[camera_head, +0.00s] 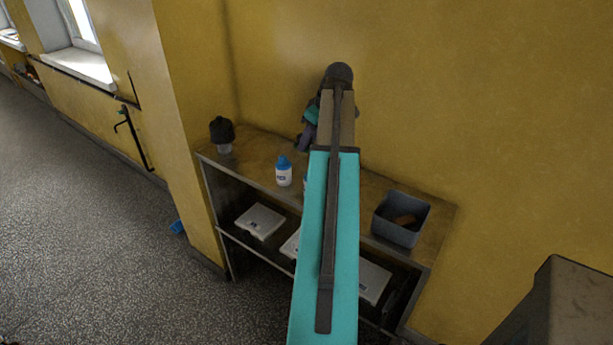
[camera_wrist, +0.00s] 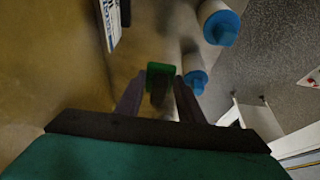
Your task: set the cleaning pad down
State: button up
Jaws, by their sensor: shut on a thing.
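A green cleaning pad (camera_wrist: 160,70) with a dark lower part is between the fingertips of my gripper (camera_wrist: 159,98) in the wrist view. The gripper is shut on it. The brown worktop of the shelf unit (camera_wrist: 70,75) lies beyond the pad; I cannot tell whether the pad touches it. In the head view my gripper (camera_head: 306,138) is over the back of the worktop (camera_head: 258,152), near the yellow wall. My arm hides part of it, and the pad cannot be made out there.
A white bottle with a blue cap (camera_head: 284,174) stands on the worktop; a second is mostly behind my arm. A dark-topped jar (camera_head: 222,136) stands left, a grey bin (camera_head: 400,222) right. White cases (camera_head: 260,221) lie on the lower shelf. The wrist view shows a white printed box (camera_wrist: 112,20).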

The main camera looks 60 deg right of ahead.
jog(key=shift+s+d, duration=0.2)
jog(key=shift+s, duration=0.05)
jog(key=shift+w, duration=0.15)
jog(key=shift+a+f, duration=0.1)
jog(key=shift+f, duration=0.35)
jog(key=p, duration=0.2)
send_over(305, 172)
jog(key=s, duration=0.2)
jog(key=shift+w+a+f, duration=0.1)
jog(key=shift+f, duration=2.55)
jog(key=shift+f+p, duration=0.4)
jog(key=shift+f, duration=1.5)
jog(key=shift+f, duration=0.1)
